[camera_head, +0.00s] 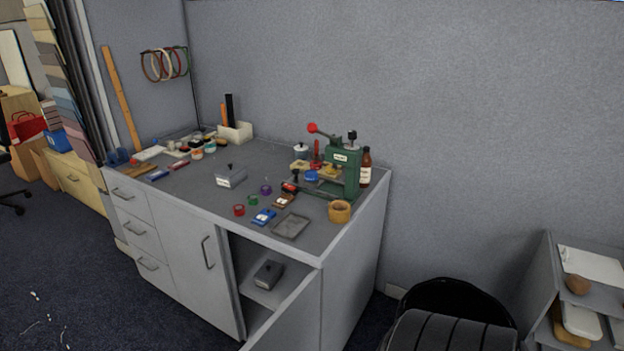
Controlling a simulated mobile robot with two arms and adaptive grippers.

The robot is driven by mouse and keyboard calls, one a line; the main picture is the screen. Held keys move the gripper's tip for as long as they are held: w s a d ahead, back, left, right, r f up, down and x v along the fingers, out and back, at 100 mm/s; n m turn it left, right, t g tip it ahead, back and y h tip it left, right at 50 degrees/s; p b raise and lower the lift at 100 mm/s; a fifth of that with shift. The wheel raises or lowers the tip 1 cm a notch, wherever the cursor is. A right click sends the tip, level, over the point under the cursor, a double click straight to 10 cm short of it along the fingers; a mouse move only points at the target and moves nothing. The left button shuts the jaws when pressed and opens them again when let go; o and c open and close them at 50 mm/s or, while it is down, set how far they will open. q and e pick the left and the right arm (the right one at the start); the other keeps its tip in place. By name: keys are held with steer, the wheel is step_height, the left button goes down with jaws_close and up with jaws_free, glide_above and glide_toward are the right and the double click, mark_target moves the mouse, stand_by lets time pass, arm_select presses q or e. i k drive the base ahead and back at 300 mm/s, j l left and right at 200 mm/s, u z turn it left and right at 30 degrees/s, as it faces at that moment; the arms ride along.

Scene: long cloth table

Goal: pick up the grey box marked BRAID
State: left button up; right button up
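A light grey box (231,177) with a small dark knob on top and a pale label on its front stands on the middle of the worktop (190,190). Its label is too small to read. A darker grey box (268,274) with a knob sits on a shelf inside the open cupboard below; I see no readable label on it. I cannot tell which box is marked BRAID. Neither of my grippers is in view.
The cupboard door (292,320) stands open toward the front. A green press (345,170) and a brown bottle (365,167) stand at the worktop's right. Small coloured items and a grey tray (291,225) lie along its front. A black chair (450,325) stands at right.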

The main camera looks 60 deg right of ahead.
mark_target(264, 285)
steer(key=k+z, duration=0.1)
steer(key=z, duration=1.55)
steer(key=i+j+z, duration=0.1)
steer(key=j+z, duration=0.9)
steer(key=i+j, duration=0.05)
